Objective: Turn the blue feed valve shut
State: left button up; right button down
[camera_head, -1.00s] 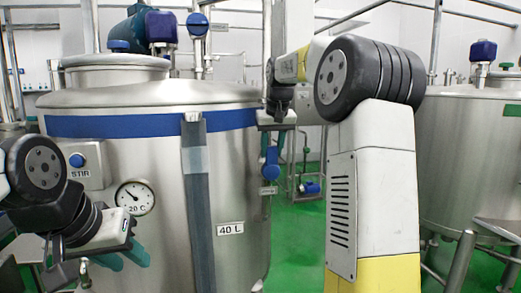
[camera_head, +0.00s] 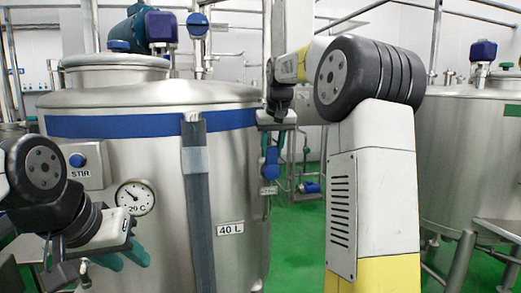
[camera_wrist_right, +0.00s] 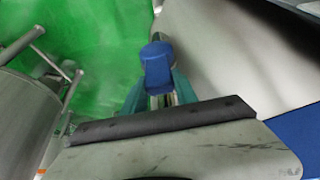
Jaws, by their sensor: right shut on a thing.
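The blue feed valve handle (camera_head: 270,168) hangs at the right side of the steel tank, beside the tank wall. My right gripper (camera_head: 271,146) is on it from above. In the right wrist view the blue handle (camera_wrist_right: 157,66) sits between the two teal fingers of my right gripper (camera_wrist_right: 158,92), which is shut on it. The valve body behind the handle is mostly hidden. My left gripper (camera_head: 123,257) is in front of the tank's lower left, below the dial gauge. Its teal fingers stand apart with nothing between them.
The steel tank (camera_head: 160,97) with a blue band fills the left. It bears a STIR button box (camera_head: 77,162), a dial gauge (camera_head: 134,198) and a 40 L label (camera_head: 230,229). Another tank (camera_head: 462,150) stands at right. Green floor (camera_head: 300,240) shows between them.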

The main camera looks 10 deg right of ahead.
jog(key=shift+d, duration=0.15)
dwell(0.3)
jog(key=shift+d+m+y, duration=0.3)
jog(key=shift+d+y, duration=0.55)
jog(key=shift+y, duration=0.35)
jog(key=d+f+m+t+y, duration=0.2)
jog(key=d+f+m+y, duration=0.2)
jog(key=y, duration=1)
jog(key=shift+d+f, duration=0.9)
jog(key=shift+f, duration=1.05)
jog(key=c, duration=1)
grip_release()
jog(key=shift+w, duration=0.1)
jog(key=shift+o, duration=0.2)
